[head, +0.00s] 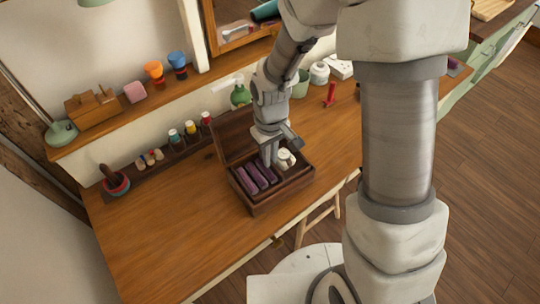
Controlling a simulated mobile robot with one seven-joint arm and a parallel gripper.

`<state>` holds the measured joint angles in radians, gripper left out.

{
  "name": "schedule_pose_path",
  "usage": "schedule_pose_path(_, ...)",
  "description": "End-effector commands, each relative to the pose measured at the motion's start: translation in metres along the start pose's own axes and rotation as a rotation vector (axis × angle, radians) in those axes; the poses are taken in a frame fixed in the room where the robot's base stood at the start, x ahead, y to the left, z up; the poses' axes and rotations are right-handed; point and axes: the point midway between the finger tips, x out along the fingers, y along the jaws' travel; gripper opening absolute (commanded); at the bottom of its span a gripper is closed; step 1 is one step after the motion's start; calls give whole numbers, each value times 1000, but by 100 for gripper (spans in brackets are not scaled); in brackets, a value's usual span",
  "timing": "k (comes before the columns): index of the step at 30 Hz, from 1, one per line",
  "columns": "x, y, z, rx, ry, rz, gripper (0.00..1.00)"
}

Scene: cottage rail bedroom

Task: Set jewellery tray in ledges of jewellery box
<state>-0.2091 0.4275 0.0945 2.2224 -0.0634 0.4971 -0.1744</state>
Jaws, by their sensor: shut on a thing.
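The dark wooden jewellery box (267,206) stands on the desk with its lid (235,136) open at the back left. The jewellery tray (257,177), with purple padded strips, lies within the left part of the box opening. My gripper (269,159) points down over the box and is shut on the tray near its back edge. Small cream-coloured items (286,157) show in the right part of the box. The fingertips partly hide the tray's edge, and the ledges are hidden. I cannot tell whether the tray rests on them.
Small bottles (190,130) stand in a rack behind the box. A mortar with pestle (116,183) is at the left. A green bottle (240,95), a white jar (319,73) and a red object (330,95) stand farther back. The desk front (180,235) is clear.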

Motion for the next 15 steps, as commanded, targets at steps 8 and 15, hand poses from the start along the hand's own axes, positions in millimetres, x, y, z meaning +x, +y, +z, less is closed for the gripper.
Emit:
schedule_pose_path(8, 4, 0, 0, 0, 0, 0, 0)
schedule_pose_path(15, 10, 0, 0, 0, 0, 0, 0)
